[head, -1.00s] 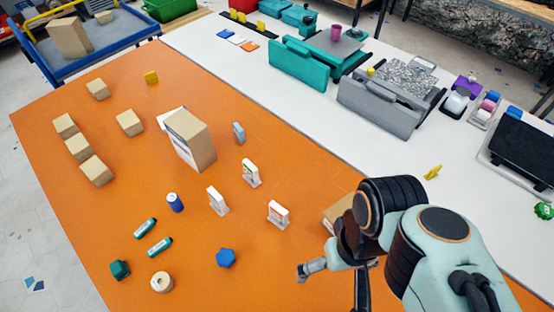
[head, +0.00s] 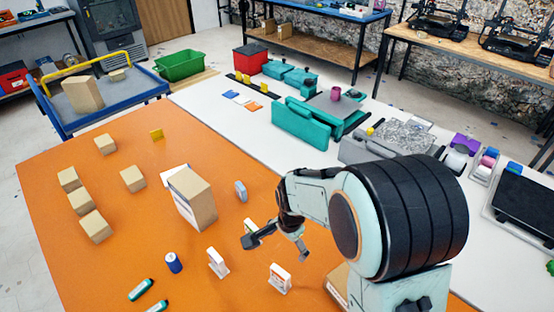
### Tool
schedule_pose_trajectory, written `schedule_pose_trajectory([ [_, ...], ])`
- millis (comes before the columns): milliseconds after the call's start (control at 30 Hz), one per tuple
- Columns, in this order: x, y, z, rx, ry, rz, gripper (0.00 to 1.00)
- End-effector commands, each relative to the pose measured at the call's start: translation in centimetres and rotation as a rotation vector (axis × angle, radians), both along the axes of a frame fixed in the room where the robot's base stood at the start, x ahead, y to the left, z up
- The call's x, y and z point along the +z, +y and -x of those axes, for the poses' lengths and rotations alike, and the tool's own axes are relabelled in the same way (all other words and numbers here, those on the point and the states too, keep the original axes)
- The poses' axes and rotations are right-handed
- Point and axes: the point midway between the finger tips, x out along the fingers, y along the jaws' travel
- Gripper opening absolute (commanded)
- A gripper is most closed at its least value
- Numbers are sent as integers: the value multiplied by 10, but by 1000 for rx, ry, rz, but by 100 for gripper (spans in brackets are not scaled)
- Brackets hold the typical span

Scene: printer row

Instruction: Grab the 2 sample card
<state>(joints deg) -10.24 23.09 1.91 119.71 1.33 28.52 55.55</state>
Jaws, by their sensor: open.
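Two small white upright sample cards on stands show on the orange table top: a left one (head: 217,262) and a right one (head: 280,277). Their printing is too small to read, so I cannot tell which is the 2 card. My gripper (head: 277,249) is open and empty, its two fingers spread. It hangs over the table, in the picture just above and between these cards, touching neither.
A large cardboard box (head: 191,199) stands left of my gripper, with a small blue-grey item (head: 241,191) beside it. A blue can (head: 173,263) and green-labelled tubes (head: 141,290) lie nearer. Several small boxes (head: 96,226) are at left. The orange surface (head: 120,255) between is clear.

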Motion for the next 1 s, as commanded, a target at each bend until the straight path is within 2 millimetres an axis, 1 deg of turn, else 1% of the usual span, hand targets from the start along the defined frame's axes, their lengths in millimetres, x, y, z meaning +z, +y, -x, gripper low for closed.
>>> schedule_pose_trajectory([
  [33,-20,5,6,17,53,10,85],
  [100,-39,9,15,34,104,19,85],
  [200,-54,12,24,49,144,27,85],
  [267,-61,14,26,55,153,29,85],
  [600,-111,14,27,56,153,29,85],
  [733,-120,14,26,56,150,29,85],
  [967,-121,14,25,56,148,29,85],
  [1000,-121,14,25,56,148,29,82],
])
